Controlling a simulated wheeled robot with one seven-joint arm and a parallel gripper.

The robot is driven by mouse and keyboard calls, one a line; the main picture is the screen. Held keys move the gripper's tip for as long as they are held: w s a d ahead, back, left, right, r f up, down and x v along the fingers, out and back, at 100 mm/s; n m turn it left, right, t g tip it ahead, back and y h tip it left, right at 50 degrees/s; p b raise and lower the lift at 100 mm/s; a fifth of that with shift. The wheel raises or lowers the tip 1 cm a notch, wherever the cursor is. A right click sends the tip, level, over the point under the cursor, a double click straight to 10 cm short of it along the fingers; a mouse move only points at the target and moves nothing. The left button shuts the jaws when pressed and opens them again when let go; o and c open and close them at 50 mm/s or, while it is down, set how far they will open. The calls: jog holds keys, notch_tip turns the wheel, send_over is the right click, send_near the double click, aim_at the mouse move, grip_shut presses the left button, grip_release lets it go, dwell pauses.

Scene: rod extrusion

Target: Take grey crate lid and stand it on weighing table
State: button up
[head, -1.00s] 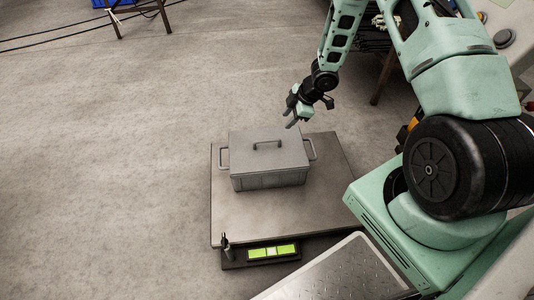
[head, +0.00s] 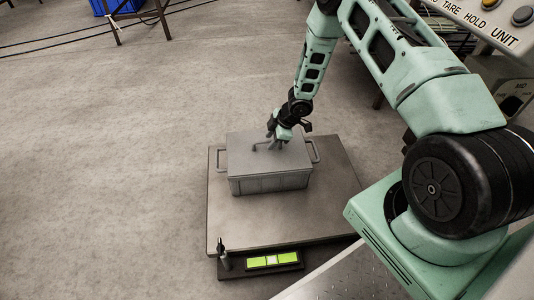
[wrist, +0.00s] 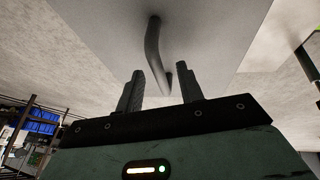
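The grey crate lid (head: 245,143) lies flat on a grey crate (head: 268,182) with side handles. A bar handle (wrist: 153,45) rises from the lid. My gripper (head: 276,142) points down over the right part of this handle. In the wrist view my gripper (wrist: 157,88) is open, its two dark fingers apart. The handle's far end shows between them, and neither finger clearly touches it. The crate stands on a low grey platform (head: 235,225) that looks like the weighing table, with a green lit display (head: 271,260) at its front.
A short dark post (head: 221,246) stands at the platform's front left corner. Open concrete floor (head: 110,150) lies to the left. A control box (head: 490,25) with buttons is at the upper right. A table leg (head: 115,30) and blue bin (head: 115,6) are at the back.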

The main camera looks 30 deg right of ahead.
jog(key=shift+x, duration=1.15)
jog(key=shift+d+r, duration=0.1)
grip_shut()
jog(key=shift+r, duration=0.1)
